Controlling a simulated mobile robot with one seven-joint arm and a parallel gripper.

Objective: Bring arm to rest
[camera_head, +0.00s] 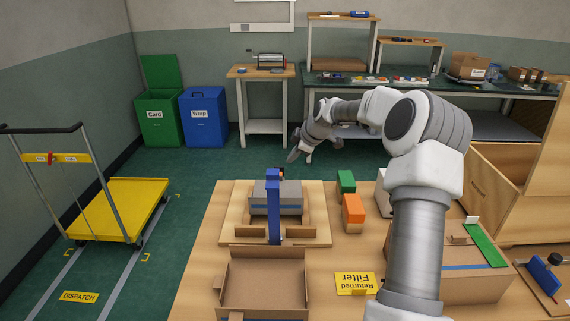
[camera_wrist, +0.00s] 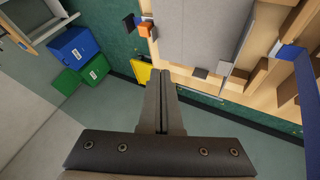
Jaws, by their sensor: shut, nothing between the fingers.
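My arm (camera_head: 418,235) rises at the right of the workbench in the head view and bends over to the left. My gripper (camera_head: 294,156) hangs at its far end, beyond the back edge of the bench. In the wrist view my gripper (camera_wrist: 163,75) shows two dark fingers pressed together with nothing between them. It appears clear of the things around it. The grey box (camera_head: 290,200) sits in a wooden fixture (camera_head: 235,222) behind a blue upright (camera_head: 274,215). The grey box also shows in the wrist view (camera_wrist: 205,35).
An open cardboard box (camera_head: 265,280) stands in front of the fixture. Green (camera_head: 346,181) and orange (camera_head: 353,213) blocks lie to its right, near a yellow "Returned Filter" sign (camera_head: 355,284). A yellow cart (camera_head: 118,208) stands left; green (camera_head: 160,115) and blue (camera_head: 204,120) bins stand behind.

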